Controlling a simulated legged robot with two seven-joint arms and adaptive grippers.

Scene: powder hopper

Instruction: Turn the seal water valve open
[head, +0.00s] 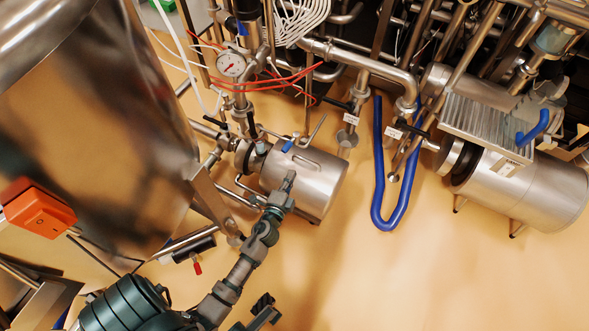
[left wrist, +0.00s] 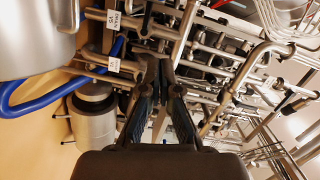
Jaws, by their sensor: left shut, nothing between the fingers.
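I cannot tell by any readable label which valve is the seal water valve. A small valve with a blue handle (head: 287,146) sits on top of the steel pump motor (head: 312,188). My left gripper (head: 289,177) is shut and empty, in front of that motor in the head view, just below the blue handle. In the left wrist view its dark fingers (left wrist: 153,72) are close together, with pipework behind them. Black-handled valves with white tags (head: 351,118) (head: 394,132) stand to the right. A dark part at the bottom edge may be my right gripper (head: 264,311); its fingers are unclear.
A large steel vessel (head: 100,130) with an orange switch box (head: 40,208) fills the left. A pressure gauge (head: 231,64), red tubes and pipes crowd the back. A blue hose (head: 380,190) loops down beside another motor (head: 530,195). The floor at lower right is clear.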

